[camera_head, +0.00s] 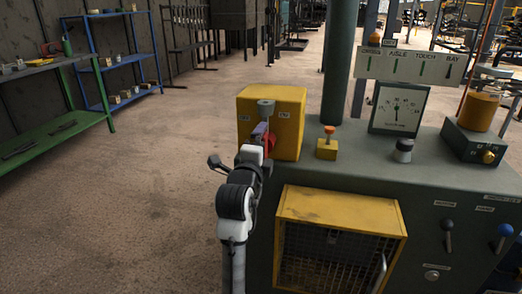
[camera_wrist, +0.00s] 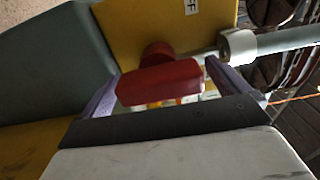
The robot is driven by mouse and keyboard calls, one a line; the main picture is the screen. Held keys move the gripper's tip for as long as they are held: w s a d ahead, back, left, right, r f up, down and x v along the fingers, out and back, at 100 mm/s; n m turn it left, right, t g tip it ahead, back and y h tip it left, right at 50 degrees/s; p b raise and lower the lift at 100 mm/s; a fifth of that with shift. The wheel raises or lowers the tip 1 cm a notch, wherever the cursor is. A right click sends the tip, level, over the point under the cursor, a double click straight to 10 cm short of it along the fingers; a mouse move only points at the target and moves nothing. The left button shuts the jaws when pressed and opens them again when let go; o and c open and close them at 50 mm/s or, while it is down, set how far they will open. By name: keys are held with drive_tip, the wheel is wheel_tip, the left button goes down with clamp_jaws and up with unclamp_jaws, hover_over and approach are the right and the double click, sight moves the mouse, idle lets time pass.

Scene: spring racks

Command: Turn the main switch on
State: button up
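The main switch appears to be the red handle (camera_head: 269,143) on the front of a yellow box (camera_head: 272,97). My gripper (camera_head: 261,132) is right in front of that box and partly hides the handle. In the wrist view the red handle (camera_wrist: 160,82) lies crosswise between the two purple fingers of my gripper (camera_wrist: 163,72). The fingers are apart, with a gap at the right finger. Whether the left finger touches the handle, I cannot tell. A label (camera_wrist: 191,7) ending in F shows on the yellow box.
A grey knob (camera_head: 265,106) sticks out of the box above the handle. The green-grey console (camera_head: 440,190) carries an orange-topped button (camera_head: 328,138), a dial gauge (camera_head: 398,108), levers and a yellow-framed mesh cage (camera_head: 340,207). Open floor (camera_head: 150,190) and shelves (camera_head: 50,110) are at left.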

drive_tip(key=v, duration=1.3)
drive_tip(key=shift+s+b, duration=0.4)
drive_tip(key=shift+b, duration=0.05)
drive_tip(key=shift+a, duration=0.1)
